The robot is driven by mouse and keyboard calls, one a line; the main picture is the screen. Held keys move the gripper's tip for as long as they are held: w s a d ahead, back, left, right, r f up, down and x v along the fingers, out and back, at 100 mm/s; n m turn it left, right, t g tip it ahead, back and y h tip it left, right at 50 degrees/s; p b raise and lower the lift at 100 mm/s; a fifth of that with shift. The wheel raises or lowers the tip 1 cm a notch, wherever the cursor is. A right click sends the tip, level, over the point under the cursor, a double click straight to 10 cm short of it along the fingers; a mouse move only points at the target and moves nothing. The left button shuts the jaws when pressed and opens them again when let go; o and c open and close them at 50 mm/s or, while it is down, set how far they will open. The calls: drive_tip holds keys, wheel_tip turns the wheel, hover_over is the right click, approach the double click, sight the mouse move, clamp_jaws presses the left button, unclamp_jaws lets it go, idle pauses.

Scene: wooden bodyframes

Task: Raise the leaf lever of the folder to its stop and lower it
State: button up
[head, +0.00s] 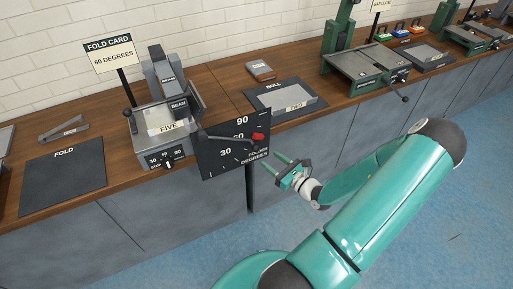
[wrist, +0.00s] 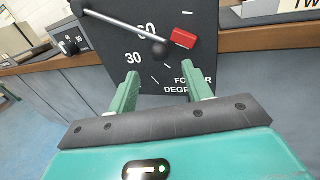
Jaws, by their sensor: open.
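The folder (head: 165,120) stands on the bench with a card labelled FIVE on its bed and a beam marked BEAM above. Its black degree board (head: 222,160) shows 30, 60 and 90. The leaf lever (head: 228,138) is a grey rod across the board. In the wrist view the lever (wrist: 120,22) ends in a dark round knob (wrist: 159,51). A red block (wrist: 184,38) sits beside the knob near the 60 mark. My gripper (head: 277,162) is open and empty in front of the board, its fingertips (wrist: 167,85) below the knob and apart from it.
A sign (head: 109,53) reads FOLD CARD 60 DEGREES. A dark FOLD mat (head: 62,176) lies left of the folder, and a ROLL mat (head: 265,101) lies right. A green machine (head: 365,62) stands farther right. The floor (head: 440,190) before the bench is clear.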

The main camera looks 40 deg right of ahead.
sight(256, 148)
drive_tip(key=w, duration=0.9)
drive_tip(key=shift+a, duration=0.15)
clamp_jaws()
